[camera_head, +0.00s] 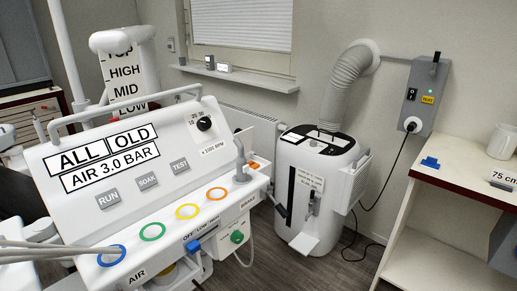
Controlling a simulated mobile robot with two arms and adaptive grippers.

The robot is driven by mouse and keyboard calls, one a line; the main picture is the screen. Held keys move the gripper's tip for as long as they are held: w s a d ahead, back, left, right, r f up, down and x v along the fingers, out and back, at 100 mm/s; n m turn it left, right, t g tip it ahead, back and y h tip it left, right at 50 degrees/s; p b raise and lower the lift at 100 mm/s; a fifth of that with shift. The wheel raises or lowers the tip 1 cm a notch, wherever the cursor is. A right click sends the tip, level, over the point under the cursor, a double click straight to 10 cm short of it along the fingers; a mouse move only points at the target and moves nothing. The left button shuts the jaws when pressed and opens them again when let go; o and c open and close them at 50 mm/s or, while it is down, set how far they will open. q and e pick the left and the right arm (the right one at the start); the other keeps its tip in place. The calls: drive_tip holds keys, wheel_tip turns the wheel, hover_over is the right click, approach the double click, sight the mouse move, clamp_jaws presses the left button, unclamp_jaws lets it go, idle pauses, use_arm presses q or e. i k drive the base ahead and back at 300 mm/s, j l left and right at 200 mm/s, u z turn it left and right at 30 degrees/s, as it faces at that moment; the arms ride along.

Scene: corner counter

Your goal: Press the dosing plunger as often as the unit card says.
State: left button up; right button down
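A white canister unit (285,190) stands on the floor at the middle right. A small card (310,180) with print too small to read is on its front. A grey upright part (313,204) sits below the card; I cannot tell whether it is the dosing plunger. A black vertical strip is left of the card, and a white ledge (303,243) sticks out at the bottom. No gripper can be made out. A dark shape at the right edge is cut off, and I cannot tell what it is.
A white console (150,165) marked "ALL OLD" and "AIR 3.0 BAR" fills the left foreground, with buttons and coloured rings. A ribbed hose (348,85) joins the canister to the wall. A wall switch box (425,92) and a counter (465,168) are right. Cables cross the floor.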

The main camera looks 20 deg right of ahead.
sight(254, 166)
drive_tip(key=i+l+u, duration=0.1)
drive_tip(key=i+l, duration=0.7)
drive_tip(key=l, duration=0.25)
drive_tip(key=u, duration=0.05)
